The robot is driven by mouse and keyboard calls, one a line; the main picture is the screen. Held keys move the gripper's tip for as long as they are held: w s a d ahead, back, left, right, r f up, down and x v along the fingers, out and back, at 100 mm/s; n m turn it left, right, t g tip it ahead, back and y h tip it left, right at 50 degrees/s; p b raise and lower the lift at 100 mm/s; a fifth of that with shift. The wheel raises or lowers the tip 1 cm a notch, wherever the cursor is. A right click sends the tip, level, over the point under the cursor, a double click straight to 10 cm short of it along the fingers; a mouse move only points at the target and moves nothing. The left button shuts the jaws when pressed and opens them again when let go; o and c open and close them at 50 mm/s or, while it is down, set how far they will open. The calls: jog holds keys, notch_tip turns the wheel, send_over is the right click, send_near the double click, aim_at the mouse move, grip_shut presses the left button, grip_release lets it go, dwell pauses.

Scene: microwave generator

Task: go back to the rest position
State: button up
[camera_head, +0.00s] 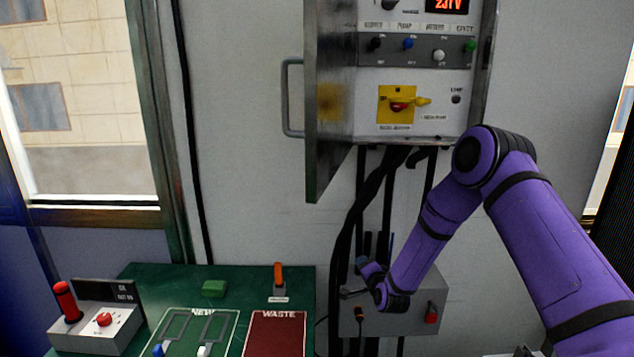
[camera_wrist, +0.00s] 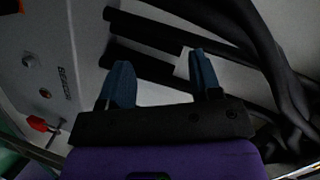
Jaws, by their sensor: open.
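My gripper (camera_wrist: 160,85) is open in the wrist view, its two blue fingers apart with nothing between them. In the head view my gripper (camera_head: 366,266) is small and partly hidden by my purple arm. It is in front of the wall, close to a grey box (camera_head: 429,290) with a red knob (camera_head: 431,314). In the wrist view black cables (camera_wrist: 230,45) pass behind and beside the fingers. I cannot tell whether the gripper touches the box or the cables.
A control cabinet (camera_head: 407,118) hangs above with its door (camera_head: 328,100) swung open and a yellow-backed red switch (camera_head: 398,104). The green table (camera_head: 140,271) at lower left bears a control box (camera_head: 100,328), a green block (camera_head: 214,288), an orange-handled tool (camera_head: 278,274) and a red WASTE area (camera_head: 275,335).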

jog(key=s+d+r+n+g, duration=0.1)
jog(key=s+d+r+n, duration=0.1)
jog(key=r, duration=0.7)
jog(key=s+d+r+n+g, duration=0.1)
jog(key=r+n, duration=0.1)
jog(key=r, duration=0.6)
jog(key=s+d+r+n+g+h, duration=0.1)
jog(key=s+d+r, duration=0.1)
jog(key=s+r, duration=0.35)
jog(key=s+d+r+n+g+h, duration=0.1)
jog(key=s+d+r+n+g, duration=0.15)
jog(key=s+r, duration=0.35)
jog(key=s+d+r+n+g, duration=0.1)
jog(key=s+d+r, duration=0.1)
jog(key=s, duration=0.9)
jog(key=s+d+r+n+g+h, duration=0.1)
jog(key=s+d+r, duration=0.2)
jog(key=s, duration=0.9)
jog(key=s+d+r+n+g, duration=0.1)
jog(key=s+r, duration=0.4)
jog(key=s, duration=0.7)
jog(key=shift+d+r+g, duration=0.25)
jog(key=shift+d+g, duration=0.3)
jog(key=shift+d, duration=0.4)
jog(key=shift+w, duration=0.1)
